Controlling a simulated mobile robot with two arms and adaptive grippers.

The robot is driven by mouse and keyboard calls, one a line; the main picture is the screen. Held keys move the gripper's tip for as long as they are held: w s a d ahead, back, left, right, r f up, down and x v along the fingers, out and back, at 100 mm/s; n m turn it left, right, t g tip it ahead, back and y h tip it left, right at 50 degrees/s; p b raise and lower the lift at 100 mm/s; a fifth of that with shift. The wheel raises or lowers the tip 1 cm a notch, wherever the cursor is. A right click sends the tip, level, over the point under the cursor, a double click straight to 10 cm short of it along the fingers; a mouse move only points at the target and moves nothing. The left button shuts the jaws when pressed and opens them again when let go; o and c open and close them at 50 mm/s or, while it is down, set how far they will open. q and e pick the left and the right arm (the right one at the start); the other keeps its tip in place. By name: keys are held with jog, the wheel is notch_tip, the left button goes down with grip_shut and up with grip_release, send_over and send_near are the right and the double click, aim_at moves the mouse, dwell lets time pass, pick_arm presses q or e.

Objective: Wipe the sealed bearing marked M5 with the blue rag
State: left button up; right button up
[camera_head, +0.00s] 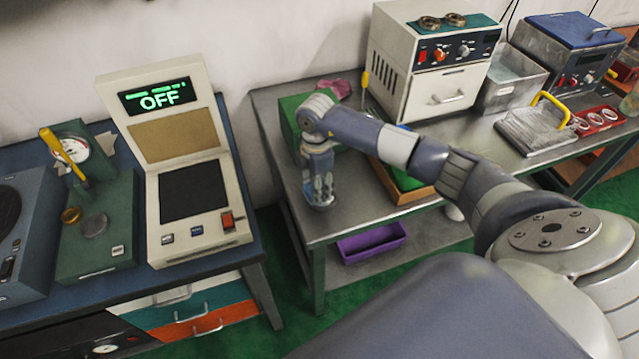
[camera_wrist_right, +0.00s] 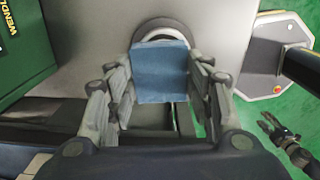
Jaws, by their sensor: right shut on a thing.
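My right gripper (camera_head: 320,197) points down over the near left corner of the grey metal table (camera_head: 345,222). In the right wrist view, its fingers (camera_wrist_right: 160,95) are shut on the blue rag (camera_wrist_right: 160,72). Just beyond the rag, and partly covered by it, a dark ring with a pale inner band (camera_wrist_right: 165,28) lies on the table. I cannot read any mark on it, nor tell whether the rag touches it. A dark claw-like shape, apparently my left gripper (camera_wrist_right: 268,122), hangs over the floor in that view; its jaw state is unclear.
A green box (camera_head: 289,118) stands beside the gripper. A wooden-edged tray (camera_head: 412,195) and a white oven (camera_head: 440,85) with rings on top stand farther right. A red holder (camera_head: 603,118) carries several rings. A purple bin (camera_head: 371,243) is on the lower shelf.

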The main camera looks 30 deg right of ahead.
jog(key=shift+s+d, duration=0.2)
jog(key=shift+d, duration=0.5)
jog(key=shift+s+d, duration=0.15)
jog(key=shift+d, duration=0.55)
notch_tip(320, 180, up, 6)
jog(key=p, duration=0.5)
jog(key=shift+a, duration=0.1)
